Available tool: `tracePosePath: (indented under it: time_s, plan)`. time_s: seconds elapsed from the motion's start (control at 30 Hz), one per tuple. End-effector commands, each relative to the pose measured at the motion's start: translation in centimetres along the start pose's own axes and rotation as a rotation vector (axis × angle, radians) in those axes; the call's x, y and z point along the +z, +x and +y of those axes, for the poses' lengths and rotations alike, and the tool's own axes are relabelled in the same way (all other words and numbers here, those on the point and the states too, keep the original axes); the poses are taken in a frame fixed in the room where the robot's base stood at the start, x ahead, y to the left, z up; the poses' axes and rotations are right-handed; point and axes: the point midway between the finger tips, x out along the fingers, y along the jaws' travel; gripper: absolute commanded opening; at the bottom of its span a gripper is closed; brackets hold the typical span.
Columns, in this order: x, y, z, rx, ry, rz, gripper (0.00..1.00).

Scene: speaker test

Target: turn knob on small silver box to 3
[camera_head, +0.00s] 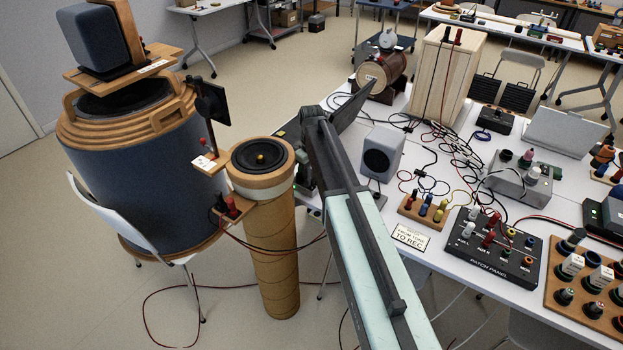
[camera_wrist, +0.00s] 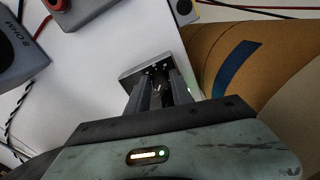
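In the wrist view a small silver box (camera_wrist: 132,77) lies ahead of my gripper (camera_wrist: 161,78), with its dark face and small white marks showing at the fingertips. A dark knob (camera_wrist: 158,87) with a pale mark seems to sit between the two fingers. The fingers stand apart, one on each side of it. I cannot tell whether they touch the knob, and its setting is too small and dark to read.
In the wrist view a tan cylinder (camera_wrist: 240,50) stands close on the right, and a red-topped device (camera_wrist: 78,8) lies at upper left. In the head view the white table (camera_head: 385,215) holds a grey speaker (camera_head: 382,153), a patch panel (camera_head: 485,250) and loose cables.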

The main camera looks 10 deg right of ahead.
Motion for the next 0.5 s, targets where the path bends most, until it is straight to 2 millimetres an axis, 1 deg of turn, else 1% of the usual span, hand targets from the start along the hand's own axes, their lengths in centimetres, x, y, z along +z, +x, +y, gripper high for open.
tracePosePath:
  time_s: [0.03, 0.07, 0.1, 0.33, 0.5]
  plan:
    - [0.00, -0.01, 0.00, 0.000, 0.000, 0.000, 0.10]
    - [0.00, -0.01, 0.00, 0.000, 0.000, 0.000, 0.01]
    - [0.00, -0.01, 0.00, 0.000, 0.000, 0.000, 0.00]
    - [0.00, -0.01, 0.01, 0.000, 0.011, 0.000, 0.00]
    - [0.00, -0.01, 0.01, 0.001, 0.064, 0.000, 0.00]
